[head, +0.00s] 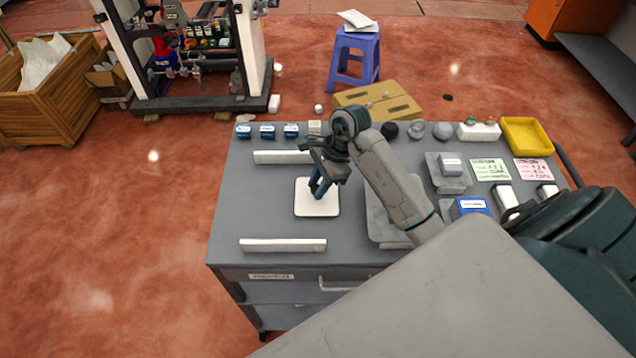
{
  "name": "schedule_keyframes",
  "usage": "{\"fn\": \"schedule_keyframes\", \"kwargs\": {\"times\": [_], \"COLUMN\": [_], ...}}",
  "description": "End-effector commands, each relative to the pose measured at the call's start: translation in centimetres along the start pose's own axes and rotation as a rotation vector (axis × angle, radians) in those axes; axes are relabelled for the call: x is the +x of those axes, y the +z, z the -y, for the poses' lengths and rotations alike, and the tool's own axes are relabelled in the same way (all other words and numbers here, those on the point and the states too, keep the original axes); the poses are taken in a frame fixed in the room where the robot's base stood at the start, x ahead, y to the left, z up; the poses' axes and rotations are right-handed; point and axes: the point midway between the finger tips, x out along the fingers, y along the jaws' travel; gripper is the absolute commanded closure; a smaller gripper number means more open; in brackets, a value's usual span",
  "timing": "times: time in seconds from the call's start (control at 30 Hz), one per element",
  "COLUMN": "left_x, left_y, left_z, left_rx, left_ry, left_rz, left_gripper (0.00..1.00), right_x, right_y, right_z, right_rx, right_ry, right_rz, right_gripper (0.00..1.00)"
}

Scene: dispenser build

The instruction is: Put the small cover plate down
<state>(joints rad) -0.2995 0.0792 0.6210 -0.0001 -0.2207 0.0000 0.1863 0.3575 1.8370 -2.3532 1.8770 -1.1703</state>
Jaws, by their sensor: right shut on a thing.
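The small cover plate (317,204), a white square with rounded corners, is over the left-middle part of the grey cart top. My right gripper (319,188) points down at the plate's middle and is shut on it. The fingers hide part of the plate's upper half. I cannot tell whether its underside touches the cart top. My left gripper is not in view.
White bars lie above (283,157) and below (283,245) the plate on the cart top (250,205). A grey block (380,225) sits partly behind my right arm. Cards, blue-and-white blocks and a yellow tray (526,137) crowd the right side.

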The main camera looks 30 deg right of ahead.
Motion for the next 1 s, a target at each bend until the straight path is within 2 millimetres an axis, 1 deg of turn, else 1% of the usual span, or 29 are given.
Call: {"fn": "schedule_keyframes", "kwargs": {"times": [0.03, 0.07, 0.1, 0.13, 0.37, 0.5, 0.57, 0.67, 0.87, 0.9, 1.0], "left_x": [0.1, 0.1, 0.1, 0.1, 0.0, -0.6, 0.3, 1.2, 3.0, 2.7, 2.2], "left_y": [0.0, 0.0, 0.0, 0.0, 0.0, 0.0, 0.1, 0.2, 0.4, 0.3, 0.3], "left_z": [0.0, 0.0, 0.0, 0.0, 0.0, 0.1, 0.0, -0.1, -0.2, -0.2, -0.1], "left_rx": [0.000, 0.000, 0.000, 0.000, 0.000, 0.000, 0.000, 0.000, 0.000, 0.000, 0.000], "left_ry": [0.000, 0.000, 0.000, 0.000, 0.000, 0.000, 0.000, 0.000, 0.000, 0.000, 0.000], "left_rz": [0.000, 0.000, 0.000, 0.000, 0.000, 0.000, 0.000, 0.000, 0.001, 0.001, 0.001], "left_gripper": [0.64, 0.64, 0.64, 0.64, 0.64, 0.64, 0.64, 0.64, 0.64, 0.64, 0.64], "right_x": [0.0, 0.0, 0.0, 0.0, 0.0, -0.4, -0.9, -2.6, -7.1, -8.2, -10.1], "right_y": [0.0, 0.0, 0.0, 0.0, 0.0, 0.2, -0.1, -0.2, -0.2, 0.0, 0.0], "right_z": [0.0, 0.0, 0.0, 0.0, 0.0, 0.0, 0.1, 0.1, 0.1, 0.1, 0.1], "right_rx": [0.000, 0.000, 0.000, 0.000, 0.000, 0.000, -0.001, -0.003, -0.003, -0.002, 0.000], "right_ry": [0.000, 0.000, 0.000, 0.000, 0.000, 0.000, -0.004, -0.005, -0.005, -0.004, -0.003], "right_rz": [0.000, 0.000, 0.000, 0.000, 0.000, 0.000, -0.001, -0.005, -0.005, -0.004, -0.003], "right_gripper": [0.66, 0.60, 0.53, 0.50, 0.50, 0.50, 0.50, 0.50, 0.50, 0.50, 0.50]}}
